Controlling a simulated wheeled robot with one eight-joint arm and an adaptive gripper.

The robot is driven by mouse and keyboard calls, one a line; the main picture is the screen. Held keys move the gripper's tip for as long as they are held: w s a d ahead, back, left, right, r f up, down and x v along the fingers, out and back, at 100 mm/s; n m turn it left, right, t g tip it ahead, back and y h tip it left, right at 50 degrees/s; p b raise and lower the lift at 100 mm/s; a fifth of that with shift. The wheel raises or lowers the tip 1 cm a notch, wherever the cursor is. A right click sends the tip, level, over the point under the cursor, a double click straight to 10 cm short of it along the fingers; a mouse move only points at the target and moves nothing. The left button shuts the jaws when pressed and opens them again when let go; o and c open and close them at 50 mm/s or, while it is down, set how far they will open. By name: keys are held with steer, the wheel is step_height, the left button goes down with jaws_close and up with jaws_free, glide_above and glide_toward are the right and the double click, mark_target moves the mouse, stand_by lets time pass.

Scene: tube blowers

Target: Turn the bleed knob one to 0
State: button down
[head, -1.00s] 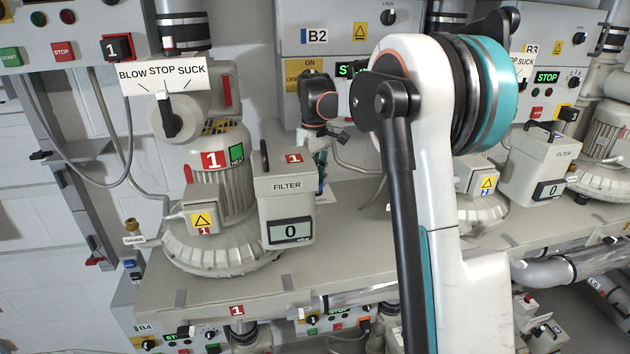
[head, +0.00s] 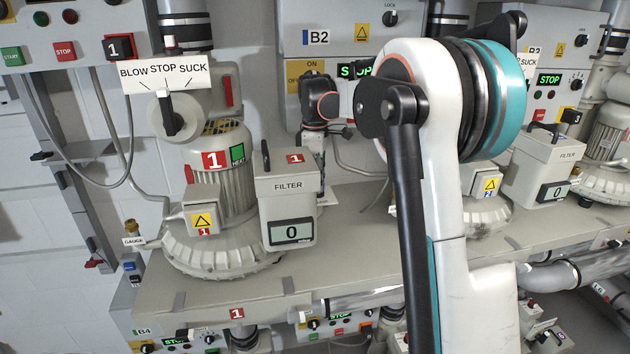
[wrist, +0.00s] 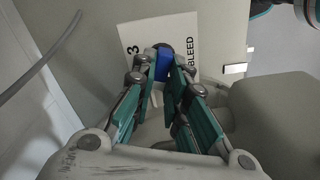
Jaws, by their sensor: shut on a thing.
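In the wrist view, a blue knob (wrist: 163,60) stands in front of a white card (wrist: 184,30) marked "BLEED" and "3". The card looks tilted in this view. My gripper (wrist: 166,72) is shut on the blue knob, with a teal finger on each side. The knob's pointer and the rest of its scale are hidden or too small to read. In the head view, my dark wrist joint (head: 320,103) is behind and right of the filter box marked 1 (head: 287,205). The fingers and the knob cannot be made out there.
Blower 1 (head: 218,178) stands left of the filter box, whose display reads 0. A selector (head: 171,122) with a BLOW STOP SUCK plate is above it. Another filter box (head: 540,170) is at right. In the wrist view, a rounded grey body (wrist: 280,120) is close at right.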

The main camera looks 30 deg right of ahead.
stand_by(0.3)
steer(key=c, duration=1.6)
jaws_free()
step_height(320, 180, up, 12)
